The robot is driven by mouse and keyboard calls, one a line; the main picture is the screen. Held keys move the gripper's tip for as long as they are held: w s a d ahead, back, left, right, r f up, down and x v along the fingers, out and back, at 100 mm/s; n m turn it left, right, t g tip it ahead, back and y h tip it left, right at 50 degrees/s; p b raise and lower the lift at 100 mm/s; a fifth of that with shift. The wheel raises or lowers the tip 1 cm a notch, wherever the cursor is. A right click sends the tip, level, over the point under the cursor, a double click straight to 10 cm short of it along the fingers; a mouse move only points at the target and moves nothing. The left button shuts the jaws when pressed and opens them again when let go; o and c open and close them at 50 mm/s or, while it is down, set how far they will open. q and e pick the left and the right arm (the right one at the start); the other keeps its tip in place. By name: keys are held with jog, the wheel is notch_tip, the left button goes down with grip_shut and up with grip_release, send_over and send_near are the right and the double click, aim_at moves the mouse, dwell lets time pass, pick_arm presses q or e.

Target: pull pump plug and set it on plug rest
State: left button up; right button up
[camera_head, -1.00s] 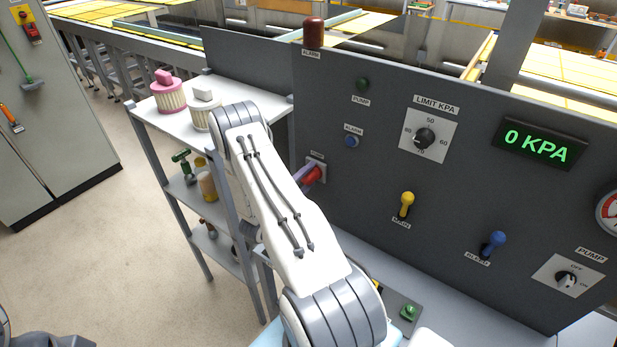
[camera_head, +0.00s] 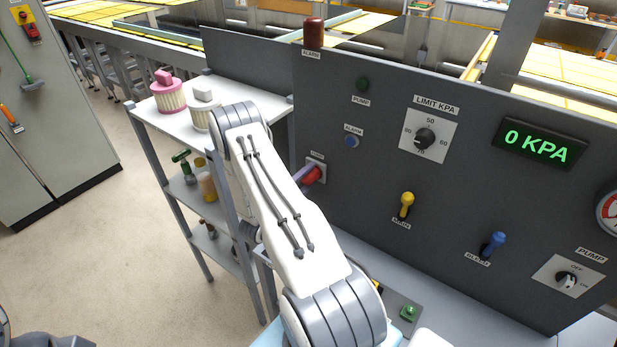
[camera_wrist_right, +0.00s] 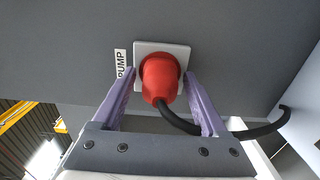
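The red pump plug (camera_head: 312,175) sits in its square grey socket on the dark panel, left of the yellow-handled lever. In the right wrist view the plug (camera_wrist_right: 160,80) is in the white-framed socket plate (camera_wrist_right: 176,50) beside the PUMP label, with a black cable hanging from it. My right gripper (camera_wrist_right: 160,88) is open, its purple fingers on either side of the plug with small gaps showing. In the head view my arm hides most of this gripper (camera_head: 306,174). My left gripper is not in view. I cannot make out a plug rest.
The panel carries a yellow lever (camera_head: 407,203), a blue lever (camera_head: 494,243), a limit dial (camera_head: 425,138) and a 0 KPA display (camera_head: 540,143). A shelf rack (camera_head: 150,118) with filters stands left of my right arm. Open floor lies further left.

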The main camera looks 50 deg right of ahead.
aim_at(302, 184)
grip_shut()
jog(key=shift+s+a+p, duration=0.15)
jog(key=shift+a, duration=1.35)
jog(key=shift+s+a+p, duration=0.1)
jog(key=shift+a+p, duration=0.05)
jog(key=shift+a, duration=1.35)
